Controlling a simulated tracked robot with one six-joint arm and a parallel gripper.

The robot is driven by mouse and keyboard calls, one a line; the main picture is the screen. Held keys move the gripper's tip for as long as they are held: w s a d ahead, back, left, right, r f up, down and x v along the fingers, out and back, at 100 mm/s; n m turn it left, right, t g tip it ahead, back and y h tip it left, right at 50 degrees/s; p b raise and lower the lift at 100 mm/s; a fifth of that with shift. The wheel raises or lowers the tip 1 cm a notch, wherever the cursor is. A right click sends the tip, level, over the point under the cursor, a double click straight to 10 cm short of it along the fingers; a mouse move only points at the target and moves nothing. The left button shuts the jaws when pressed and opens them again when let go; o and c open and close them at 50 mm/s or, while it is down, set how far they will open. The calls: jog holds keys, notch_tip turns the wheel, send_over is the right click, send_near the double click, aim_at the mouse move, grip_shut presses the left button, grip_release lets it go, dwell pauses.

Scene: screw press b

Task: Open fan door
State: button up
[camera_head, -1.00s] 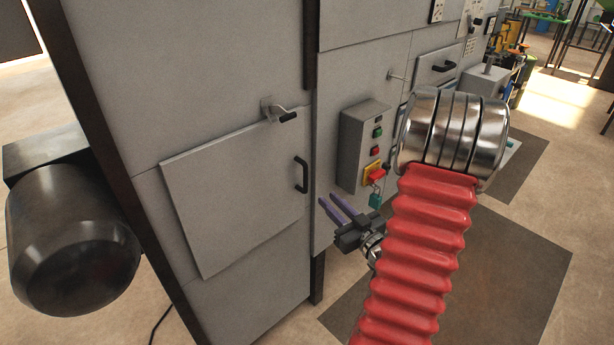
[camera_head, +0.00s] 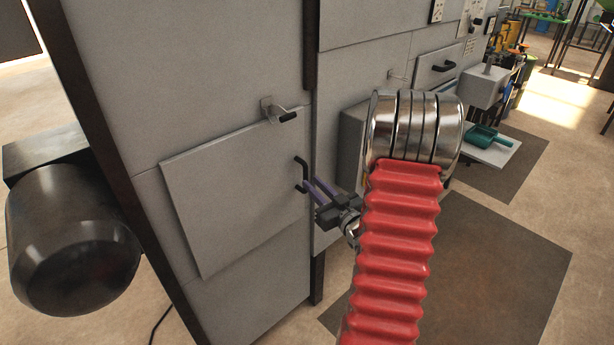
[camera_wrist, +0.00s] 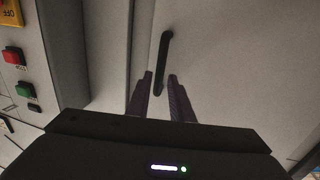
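My gripper (camera_head: 309,184) is at the handle's lower end, coming from the right. In the wrist view the handle (camera_wrist: 163,62) stands between the two purple fingers, and my gripper (camera_wrist: 159,75) has a gap on both sides of it. The fingers are open. Whether either one touches the handle cannot be told. A metal latch with a black grip (camera_head: 279,110) is above the door.
A control box (camera_head: 352,140) with buttons is right of the door, largely behind my arm; its red and green buttons (camera_wrist: 25,90) show in the wrist view. A black motor (camera_head: 70,240) stands at left. Floor is clear at lower right.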

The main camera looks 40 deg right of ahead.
aim_at(307, 178)
jog(key=shift+w+d, duration=0.15)
jog(key=shift+w, duration=0.75)
jog(key=shift+w+d, duration=0.2)
jog(key=shift+w, duration=0.75)
jog(key=shift+w+d, duration=0.15)
jog(key=shift+w, duration=0.75)
grip_shut()
jog(key=shift+d, duration=0.2)
jog(key=shift+a, duration=0.15)
